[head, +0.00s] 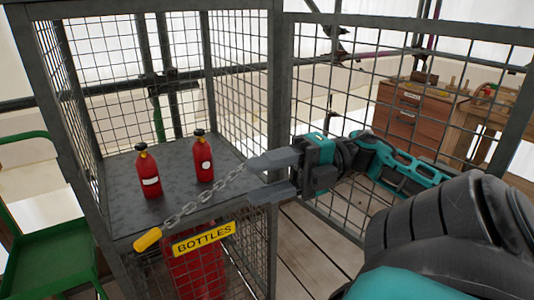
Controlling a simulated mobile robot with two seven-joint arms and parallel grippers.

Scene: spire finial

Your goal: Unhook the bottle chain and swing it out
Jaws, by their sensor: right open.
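The grey bottle chain (204,193) slants across the open front of a mesh cage, above the shelf's front edge. Its lower left end carries a yellow grip-like piece (148,239) near the shelf's front left. Its upper right end reaches the fingertips of my right gripper (252,180); whether it passes between them is unclear. My right gripper is open, its fingers pointing left by the cage's right front post. How either chain end is fastened cannot be made out. My left gripper is out of view.
Two red bottles (148,173) (204,158) stand upright on the dark shelf (120,212) behind the chain. A yellow BOTTLES sign (204,238) hangs below. A larger red cylinder (195,272) is behind the lower mesh. A green cart (50,255) stands left; a mesh panel (350,85) is behind my right arm.

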